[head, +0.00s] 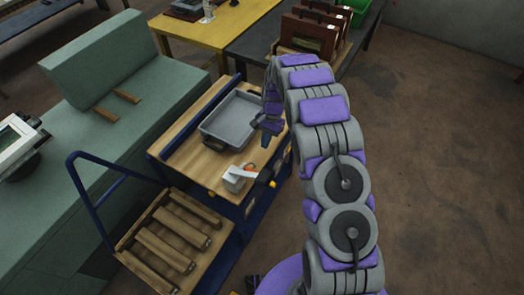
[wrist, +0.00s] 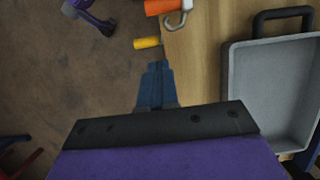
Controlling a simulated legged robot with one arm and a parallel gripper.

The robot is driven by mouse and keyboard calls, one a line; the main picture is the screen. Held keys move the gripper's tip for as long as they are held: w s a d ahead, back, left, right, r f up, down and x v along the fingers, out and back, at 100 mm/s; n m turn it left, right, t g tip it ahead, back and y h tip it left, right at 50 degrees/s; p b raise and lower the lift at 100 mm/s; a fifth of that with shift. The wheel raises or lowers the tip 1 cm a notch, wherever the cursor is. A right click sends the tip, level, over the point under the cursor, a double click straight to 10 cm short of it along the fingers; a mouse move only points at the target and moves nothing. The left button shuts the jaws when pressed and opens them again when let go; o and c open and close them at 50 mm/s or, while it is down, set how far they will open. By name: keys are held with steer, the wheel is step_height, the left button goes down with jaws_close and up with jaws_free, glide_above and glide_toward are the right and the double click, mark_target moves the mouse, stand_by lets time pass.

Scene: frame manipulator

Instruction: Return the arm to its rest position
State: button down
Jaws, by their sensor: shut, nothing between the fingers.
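My arm rises at the right of the head view and bends over toward the wooden-topped cart (head: 200,172). My gripper (head: 268,138) hangs beside the right edge of that cart, close to the grey tray. In the wrist view my gripper (wrist: 156,75) shows as dark blue fingers held together with nothing between them. Below the fingertips are the brown floor and the edge of the cart's wooden top (wrist: 195,70).
A grey tray (head: 232,120) lies on the cart. A light grey block with an orange-handled tool (head: 248,172) sits near its front edge. A blue-handled trolley with wooden slats (head: 165,240) stands at left. Dark red frames (head: 305,32) stand behind my arm. Floor (head: 440,150) at right is clear.

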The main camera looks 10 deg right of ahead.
steer(key=s+d+r+n+h, duration=0.1)
steer(key=s+d+r+n, duration=0.1)
steer(key=s+r, duration=0.8)
steer(key=s+d+r+n, duration=0.1)
steer(key=s+d+r, duration=0.1)
steer(key=s+r, duration=0.85)
steer(key=s+d+r+n, duration=0.1)
steer(key=s+r+n, duration=0.1)
steer(key=s, duration=0.8)
steer(key=s+d+r+n+h, duration=0.1)
steer(key=s+r+n, duration=0.1)
steer(key=s, duration=0.9)
steer(key=shift+s+r+t+b, duration=0.2)
steer(key=shift+r+t+b, duration=0.15)
steer(key=shift+r+t, duration=0.1)
